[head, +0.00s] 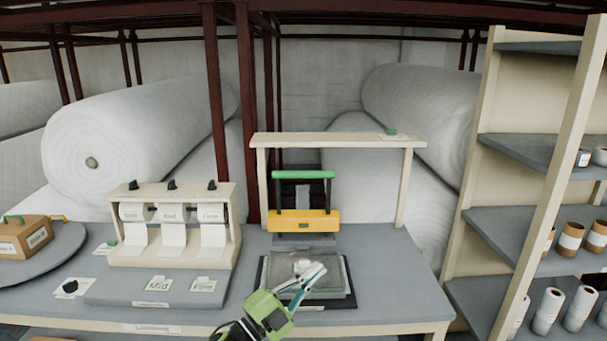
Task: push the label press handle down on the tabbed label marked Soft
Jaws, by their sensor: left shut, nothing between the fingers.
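The label press has a green handle bar (318,175) raised above a yellow press block (290,222). Its dark bed (345,280) lies in front and below, with a clear gap under the block. A small pale label with a green tab (301,264) lies on the bed, partly hidden by my gripper; its word cannot be read. My left gripper (318,273) comes from the bottom over the bed, shut and empty, at the label and in front of the handle. My right gripper is not in view.
A label dispenser (118,250) with several rolls stands left. Labels marked Mid (158,285) and Firm (204,285) lie on a grey slab (110,293). A wooden frame (345,140) arches over the press. A shelf unit (480,150) stands right. The table (395,280) right of the bed is clear.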

